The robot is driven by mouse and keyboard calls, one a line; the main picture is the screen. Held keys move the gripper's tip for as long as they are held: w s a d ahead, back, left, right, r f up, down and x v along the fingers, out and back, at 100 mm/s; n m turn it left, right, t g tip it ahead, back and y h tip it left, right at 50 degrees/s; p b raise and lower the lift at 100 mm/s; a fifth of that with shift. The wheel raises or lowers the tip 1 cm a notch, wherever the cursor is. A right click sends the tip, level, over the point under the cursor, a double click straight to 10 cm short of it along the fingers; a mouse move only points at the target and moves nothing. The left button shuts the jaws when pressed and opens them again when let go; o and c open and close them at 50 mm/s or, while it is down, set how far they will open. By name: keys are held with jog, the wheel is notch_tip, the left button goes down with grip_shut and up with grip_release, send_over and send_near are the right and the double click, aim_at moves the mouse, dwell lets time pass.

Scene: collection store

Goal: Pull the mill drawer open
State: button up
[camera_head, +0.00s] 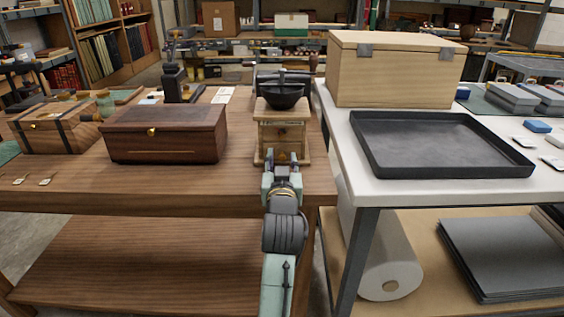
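The mill is a small light-wood box (291,129) with a black bowl (281,96) and a dark crank on top. It stands near the right end of the brown wooden table. Its front faces me, and a small dark knob shows on it. The lower front, where the drawer meets the base, is partly hidden by my gripper. No drawer gap can be made out. My gripper (281,158) is right in front of the mill, low at its base. Its two fingers are spread apart with nothing seen between them. Whether they touch the mill cannot be told.
Left of the mill stand a dark wooden box (165,134) and a strapped wooden chest (55,128). A black press-like object (180,83) is behind. On the right, a white table (349,150) holds a black tray (440,172) and a pale wooden box (395,75).

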jog(key=shift+c, duration=0.2)
grip_shut()
dwell(0.3)
dwell(0.4)
